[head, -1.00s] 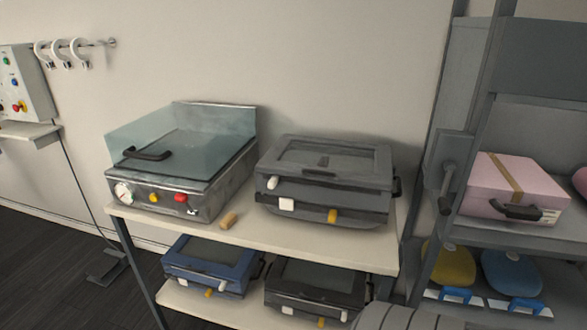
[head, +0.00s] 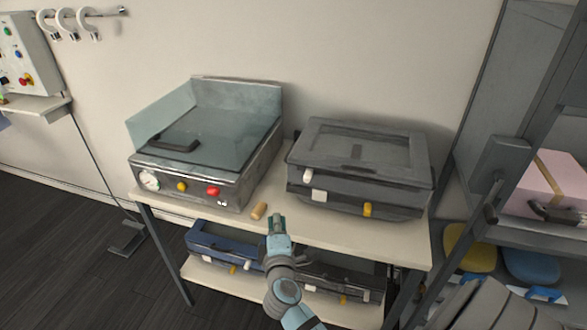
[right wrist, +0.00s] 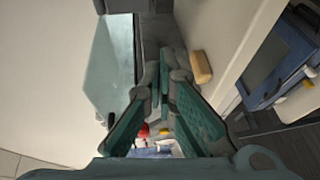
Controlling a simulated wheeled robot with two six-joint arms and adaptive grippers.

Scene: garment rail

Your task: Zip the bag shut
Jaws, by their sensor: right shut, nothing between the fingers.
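A grey, box-shaped bag (head: 375,160) with a dark panel on top sits on the upper shelf at the right. White tabs and a yellow tab (head: 367,209) are on its front edge; I cannot tell how far its zip is closed. A blue one (head: 220,240) and a black one (head: 335,280) of like shape lie on the lower shelf, partly hidden by my arm. My right gripper (head: 278,222) is shut and empty at the shelf's front edge, left of the grey bag. It also shows in the right wrist view (right wrist: 166,75). My left gripper is not in view.
A metal appliance (head: 207,145) with a glass guard stands left of the grey bag. A small wooden block (head: 259,211) lies near the edge of the upper shelf (head: 345,236). A rack with a pink box (head: 545,185) stands at the right.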

